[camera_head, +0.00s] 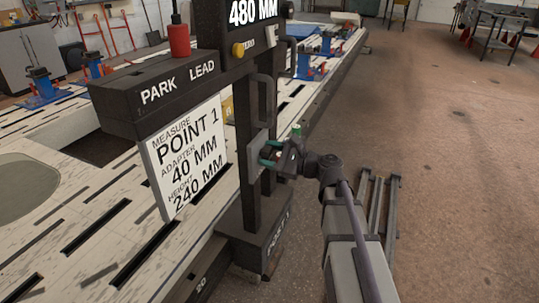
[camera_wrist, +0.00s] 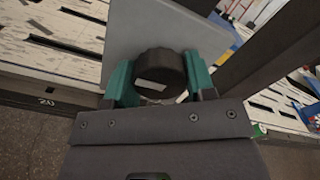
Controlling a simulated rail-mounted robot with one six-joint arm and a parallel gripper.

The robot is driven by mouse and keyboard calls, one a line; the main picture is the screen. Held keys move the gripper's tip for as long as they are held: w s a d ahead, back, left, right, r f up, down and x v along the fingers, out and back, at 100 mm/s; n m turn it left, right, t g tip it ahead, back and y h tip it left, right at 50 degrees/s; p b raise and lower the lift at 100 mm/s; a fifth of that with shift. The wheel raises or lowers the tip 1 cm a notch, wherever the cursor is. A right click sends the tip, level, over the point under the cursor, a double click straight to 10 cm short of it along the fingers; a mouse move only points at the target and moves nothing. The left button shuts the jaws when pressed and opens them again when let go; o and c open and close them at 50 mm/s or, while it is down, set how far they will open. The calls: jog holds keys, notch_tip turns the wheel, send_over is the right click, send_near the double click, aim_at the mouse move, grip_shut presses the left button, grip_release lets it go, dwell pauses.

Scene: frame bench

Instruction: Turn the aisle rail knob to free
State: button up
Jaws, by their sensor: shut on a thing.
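My gripper (camera_head: 270,154) is at the dark upright post (camera_head: 250,110) of the measuring stand, reaching in from the aisle side. In the wrist view, its green fingers (camera_wrist: 160,82) are shut on a round black knob (camera_wrist: 160,68). The knob has a pale mark on its face, tilted slightly, and sits in front of a grey plate (camera_wrist: 135,30). The plate also shows in the head view (camera_head: 257,148). In the head view the knob is hidden by my fingers. No label for the knob's positions is readable.
A dark box marked PARK and LEAD (camera_head: 150,90) holds a white sign (camera_head: 187,155) reading POINT 1. A black handle (camera_head: 266,100) is above my gripper. The slotted bench (camera_head: 60,240) lies left. Grey bars (camera_head: 378,210) lie on the aisle floor, with open floor beyond.

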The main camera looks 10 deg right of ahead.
jog(key=shift+n, duration=0.3)
jog(key=n, duration=0.3)
jog(key=shift+n, duration=0.3)
jog(key=n, duration=0.4)
jog(key=shift+n, duration=0.3)
jog(key=n, duration=0.4)
jog(key=shift+n, duration=2.5)
jog(key=o, duration=0.9)
jog(key=shift+o, duration=0.2)
